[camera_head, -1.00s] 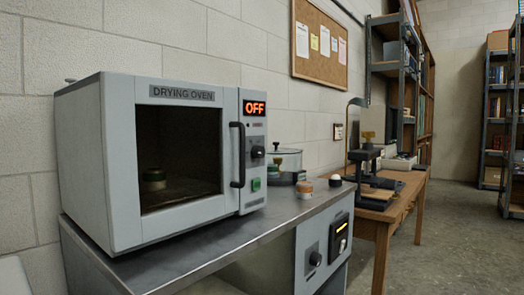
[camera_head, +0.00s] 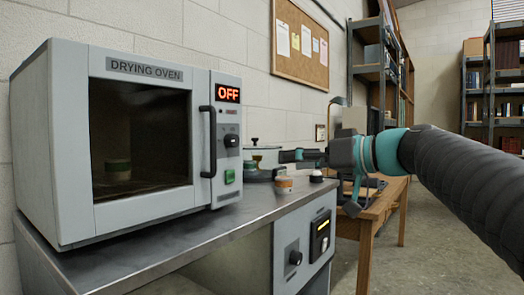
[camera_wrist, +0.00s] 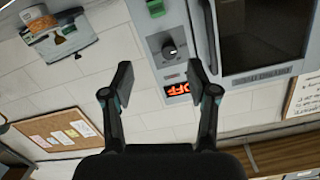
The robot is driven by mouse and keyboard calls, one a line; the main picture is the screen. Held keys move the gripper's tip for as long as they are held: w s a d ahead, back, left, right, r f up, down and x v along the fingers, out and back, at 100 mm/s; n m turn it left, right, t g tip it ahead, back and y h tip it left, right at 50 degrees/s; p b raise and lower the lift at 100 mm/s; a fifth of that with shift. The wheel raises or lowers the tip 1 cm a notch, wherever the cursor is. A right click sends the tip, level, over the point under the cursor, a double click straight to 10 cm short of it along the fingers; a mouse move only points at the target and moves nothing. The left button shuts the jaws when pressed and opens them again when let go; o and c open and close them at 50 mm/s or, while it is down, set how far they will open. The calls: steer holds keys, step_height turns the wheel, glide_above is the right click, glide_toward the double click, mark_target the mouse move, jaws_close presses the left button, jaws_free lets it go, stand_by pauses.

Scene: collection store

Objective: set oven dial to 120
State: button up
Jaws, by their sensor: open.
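The grey drying oven (camera_head: 60,150) stands on the metal bench at the left, its door shut. Its display (camera_head: 228,94) reads OFF in lit orange-red. The black dial (camera_head: 231,141) sits below the display and above a green button (camera_head: 229,176). In the wrist view the dial (camera_wrist: 170,51) appears upside down, above the inverted display (camera_wrist: 180,88). My gripper (camera_head: 290,156) reaches in from the right and is right of the oven panel, apart from the dial. In the wrist view my gripper (camera_wrist: 160,85) is open with nothing between its fingers.
The black door handle (camera_head: 210,140) stands out left of the dial. A glass vessel (camera_head: 262,160) and small jars (camera_head: 284,185) are on the metal bench (camera_head: 180,240) right of the oven. A lower unit with a knob (camera_head: 295,257) is under the bench top.

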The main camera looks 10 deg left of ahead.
mark_target(236, 140)
steer(key=shift+n+g+y, duration=0.3)
steer(key=shift+n+y, duration=0.5)
steer(key=shift+y, duration=0.1)
steer(key=r+p+x, duration=0.1)
steer(key=x, duration=0.4)
steer(key=r+x, duration=0.1)
steer(key=x, duration=0.4)
steer(key=w+r+p+x, duration=0.1)
steer(key=x, duration=0.4)
steer(key=shift+r+p, duration=0.25)
steer(key=shift+p, duration=0.05)
steer(key=shift+d, duration=0.1)
jaws_close()
